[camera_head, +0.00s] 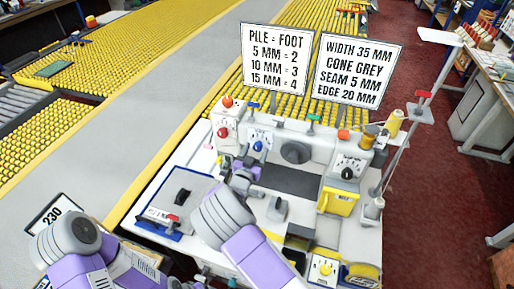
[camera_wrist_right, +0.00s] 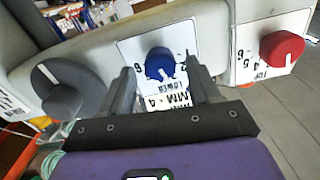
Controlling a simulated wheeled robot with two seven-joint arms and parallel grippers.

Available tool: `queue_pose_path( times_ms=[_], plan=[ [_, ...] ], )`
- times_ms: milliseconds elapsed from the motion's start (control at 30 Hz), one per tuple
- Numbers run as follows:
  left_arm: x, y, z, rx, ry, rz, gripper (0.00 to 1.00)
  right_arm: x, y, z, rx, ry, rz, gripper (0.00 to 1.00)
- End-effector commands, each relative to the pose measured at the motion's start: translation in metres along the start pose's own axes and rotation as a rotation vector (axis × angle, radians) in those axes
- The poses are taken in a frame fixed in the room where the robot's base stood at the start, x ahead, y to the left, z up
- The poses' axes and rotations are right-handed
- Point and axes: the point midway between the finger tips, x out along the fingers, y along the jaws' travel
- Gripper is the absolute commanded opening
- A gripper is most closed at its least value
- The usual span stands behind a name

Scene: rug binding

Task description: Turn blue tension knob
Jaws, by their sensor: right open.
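The blue tension knob (camera_head: 258,146) sits on a white dial plate on the front of the binding machine. In the right wrist view the blue knob (camera_wrist_right: 160,64) is in the middle, with digits around it and a label reading "LOWER" below. My right gripper (camera_head: 241,170) is just below and left of the knob in the head view. In the wrist view its open fingers (camera_wrist_right: 158,76) stand to either side of the knob; I cannot tell whether they touch it. My left arm shows at the bottom left, but its gripper is not visible.
A red knob (camera_wrist_right: 282,48) on its own dial plate and a large grey knob (camera_wrist_right: 66,92) flank the blue one. Two signs (camera_head: 276,58) stand behind the machine. A yellow box (camera_head: 337,201) and thread cones (camera_head: 393,122) are at the right.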

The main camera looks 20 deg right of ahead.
Motion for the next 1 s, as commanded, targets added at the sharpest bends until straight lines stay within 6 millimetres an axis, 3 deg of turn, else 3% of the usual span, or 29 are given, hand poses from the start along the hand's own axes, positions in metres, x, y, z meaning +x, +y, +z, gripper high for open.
queue_pose_path(
  times_ms=[200, 500, 867, 1000],
  plan=[
    [-0.002, 0.001, 0.0, 0.0, 0.001, 0.0, 0.72, 0.021, 0.0, 0.0, 0.0, -0.001, 0.001, 0.62],
    [-0.002, 0.001, 0.0, 0.0, 0.001, 0.0, 0.72, 0.022, 0.0, 0.001, -0.001, -0.002, 0.0, 0.6],
    [-0.002, 0.001, 0.0, 0.0, 0.0, 0.0, 0.72, 0.022, 0.0, 0.001, -0.001, -0.001, 0.0, 0.06],
    [-0.002, 0.001, 0.0, 0.0, 0.0, 0.0, 0.72, 0.022, 0.0, 0.0, -0.002, 0.0, 0.0, 0.06]
  ],
)
